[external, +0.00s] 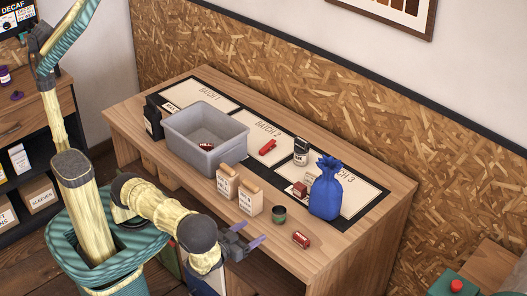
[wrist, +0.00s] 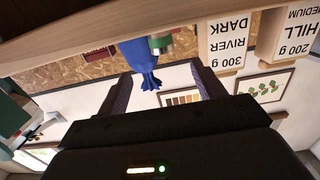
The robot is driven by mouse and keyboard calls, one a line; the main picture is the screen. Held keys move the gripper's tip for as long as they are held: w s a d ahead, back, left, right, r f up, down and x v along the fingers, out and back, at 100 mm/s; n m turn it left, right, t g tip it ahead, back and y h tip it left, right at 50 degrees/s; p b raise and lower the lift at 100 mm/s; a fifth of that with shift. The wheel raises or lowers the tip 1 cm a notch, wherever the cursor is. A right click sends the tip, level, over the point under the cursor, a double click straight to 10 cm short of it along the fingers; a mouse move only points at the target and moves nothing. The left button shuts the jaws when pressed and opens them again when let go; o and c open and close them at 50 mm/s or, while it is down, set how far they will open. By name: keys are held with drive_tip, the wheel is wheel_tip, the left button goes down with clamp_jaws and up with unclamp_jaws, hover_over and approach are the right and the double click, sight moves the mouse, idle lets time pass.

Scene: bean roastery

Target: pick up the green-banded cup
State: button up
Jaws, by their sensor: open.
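In the wrist view the cup (wrist: 160,43) shows small near the top middle, beside the sack. My gripper (external: 251,233) is open and empty at the table's front edge, to the left of the cup and apart from it. In the wrist view both fingers of my gripper (wrist: 161,75) are spread, and the picture is upside down.
A grey bin (external: 207,139), red stapler-like item (external: 267,147) and jar (external: 301,152) are farther back.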

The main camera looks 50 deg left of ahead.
sight(274, 216)
drive_tip(key=w+p, duration=0.1)
drive_tip(key=w, duration=0.6)
drive_tip(key=shift+f, duration=0.15)
drive_tip(key=shift+w+a+f+p, duration=0.1)
drive_tip(key=shift+w+p, duration=0.5)
drive_tip(key=shift+w, duration=0.7)
drive_tip(key=shift+w+a+p, duration=0.1)
drive_tip(key=shift+w+p, duration=0.5)
drive_tip(key=shift+w, duration=0.7)
drive_tip(key=c, duration=1)
